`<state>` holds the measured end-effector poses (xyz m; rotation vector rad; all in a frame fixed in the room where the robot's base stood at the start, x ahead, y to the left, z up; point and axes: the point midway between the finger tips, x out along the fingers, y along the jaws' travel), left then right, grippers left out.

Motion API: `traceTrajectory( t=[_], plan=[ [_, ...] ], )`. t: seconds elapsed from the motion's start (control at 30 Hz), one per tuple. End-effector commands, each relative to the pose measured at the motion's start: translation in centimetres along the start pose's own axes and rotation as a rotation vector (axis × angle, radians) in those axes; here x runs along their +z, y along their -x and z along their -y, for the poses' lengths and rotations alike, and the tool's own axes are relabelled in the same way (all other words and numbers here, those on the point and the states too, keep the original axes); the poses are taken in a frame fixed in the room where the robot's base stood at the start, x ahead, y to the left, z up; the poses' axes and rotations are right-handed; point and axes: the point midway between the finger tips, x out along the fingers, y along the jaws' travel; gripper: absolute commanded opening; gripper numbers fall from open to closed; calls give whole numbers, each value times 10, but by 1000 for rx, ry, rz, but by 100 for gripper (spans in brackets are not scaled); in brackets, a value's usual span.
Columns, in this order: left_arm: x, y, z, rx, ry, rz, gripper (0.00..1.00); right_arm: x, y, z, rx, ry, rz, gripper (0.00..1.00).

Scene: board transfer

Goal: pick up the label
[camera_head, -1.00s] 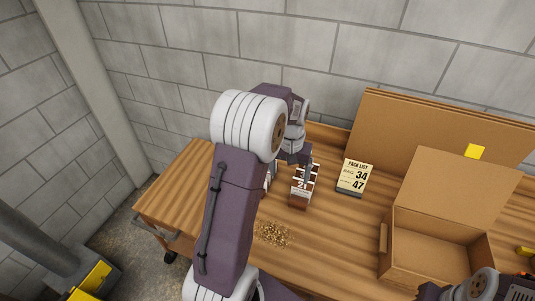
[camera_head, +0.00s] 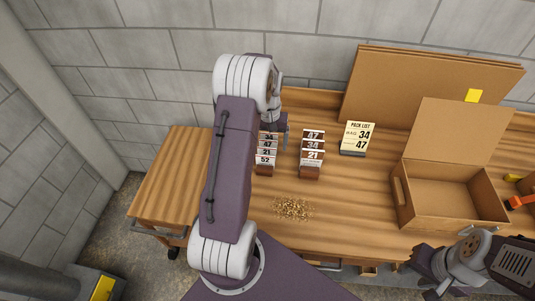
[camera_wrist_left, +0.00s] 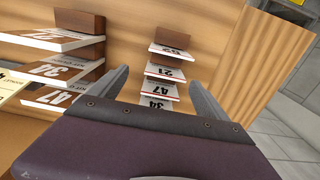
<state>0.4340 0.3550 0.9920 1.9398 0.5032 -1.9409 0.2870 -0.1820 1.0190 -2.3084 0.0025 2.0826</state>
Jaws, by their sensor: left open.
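Two wooden racks hold white number labels. The left rack (camera_head: 265,171) carries labels reading 34, 47, 21 and 52 (camera_head: 265,159); the right rack (camera_head: 309,172) carries 47 (camera_head: 313,134), 34 (camera_head: 313,145) and 21 (camera_head: 313,155). My left gripper (camera_head: 284,132) is at the far end of the left rack. In the left wrist view the open, empty jaws (camera_wrist_left: 158,76) face that rack, with its 34 label (camera_wrist_left: 155,103) nearest the gripper body, between the fingers. My right gripper (camera_head: 428,264) is low at the right, its fingers unclear.
A pack list card (camera_head: 358,137) reading 34 and 47 stands right of the racks. An open cardboard box (camera_head: 450,205) is further right, with flat cardboard (camera_head: 430,90) behind. Small brown bits (camera_head: 292,208) lie on the wooden table (camera_head: 335,215) in front.

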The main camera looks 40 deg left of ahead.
Motion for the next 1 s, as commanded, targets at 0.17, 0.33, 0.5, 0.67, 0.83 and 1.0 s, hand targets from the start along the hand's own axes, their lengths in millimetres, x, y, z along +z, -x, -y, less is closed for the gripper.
traceTrajectory(
  t=[0.17, 0.33, 0.5, 0.67, 0.83, 1.0],
  plan=[
    [0, -15, 0, 0, 0, 1, 87, 0, 3, 0, 0, 0, 0, 39],
    [3, -30, 3, 0, 0, 5, 87, -1, 8, 0, 0, 0, 0, 39],
    [4, -60, 5, 0, 0, 3, 87, -1, 12, 0, 0, 0, 0, 39],
    [3, -67, 5, 0, 0, -1, 87, -1, 12, 0, 0, 0, 0, 39],
    [3, -67, 5, 0, 0, -1, 76, -1, 12, 0, 0, 0, 0, 39],
    [3, -67, 5, 0, 0, -1, 29, -1, 12, 0, 0, 0, 0, 39]
  ],
)
